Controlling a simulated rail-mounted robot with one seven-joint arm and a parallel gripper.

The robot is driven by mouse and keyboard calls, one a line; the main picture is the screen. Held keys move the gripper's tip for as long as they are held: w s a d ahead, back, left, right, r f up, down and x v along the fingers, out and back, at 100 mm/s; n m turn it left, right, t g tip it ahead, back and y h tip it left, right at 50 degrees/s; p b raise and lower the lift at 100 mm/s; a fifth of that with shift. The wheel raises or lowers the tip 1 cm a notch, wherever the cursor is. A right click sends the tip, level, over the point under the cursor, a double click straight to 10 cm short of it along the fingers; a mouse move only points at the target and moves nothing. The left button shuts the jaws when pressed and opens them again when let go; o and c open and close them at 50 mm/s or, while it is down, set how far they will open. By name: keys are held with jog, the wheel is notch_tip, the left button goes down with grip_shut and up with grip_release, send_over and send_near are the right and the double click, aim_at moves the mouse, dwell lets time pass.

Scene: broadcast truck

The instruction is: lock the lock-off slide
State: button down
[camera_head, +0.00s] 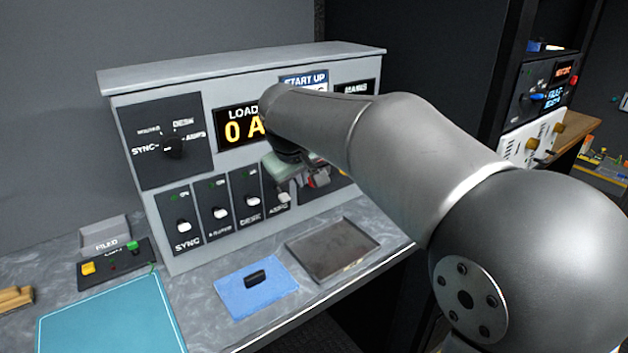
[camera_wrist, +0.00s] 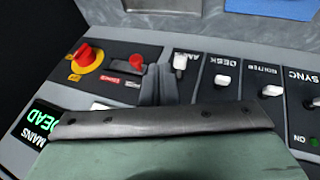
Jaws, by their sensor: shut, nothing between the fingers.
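The lock-off slide shows in the wrist view as a small red-topped tab (camera_wrist: 136,61) in a dark panel, beside small red and white labels (camera_wrist: 112,78). The wrist picture is upside down. A red rotary knob on a yellow plate (camera_wrist: 87,55) sits to the tab's left. My gripper (camera_wrist: 166,72) is shut and empty, its grey fingertips just right of the tab, between it and a white-tipped breaker switch (camera_wrist: 180,62). I cannot tell whether the fingers touch the tab. In the head view my arm hides most of this panel; a little red (camera_head: 320,178) shows beside the gripper.
Several breaker switches (camera_head: 219,212) stand in a row left of the gripper. Above them are a rotary selector (camera_head: 173,147) and a load display (camera_head: 233,128). A mains display (camera_wrist: 40,122) reads DEAD.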

jog(key=w+a, duration=0.1)
jog(key=w+a+r, duration=0.1)
jog(key=shift+a+r+t, duration=0.2)
jog(key=shift+a+t, duration=0.2)
jog(key=shift+w, duration=0.1)
jog(key=w+d+f+p, duration=0.1)
jog(key=w+d+f, duration=0.2)
jog(key=w+f, duration=0.5)
jog(key=shift+w+f, duration=0.2)
jog(key=shift+f, duration=0.25)
jog(key=shift+n, duration=0.3)
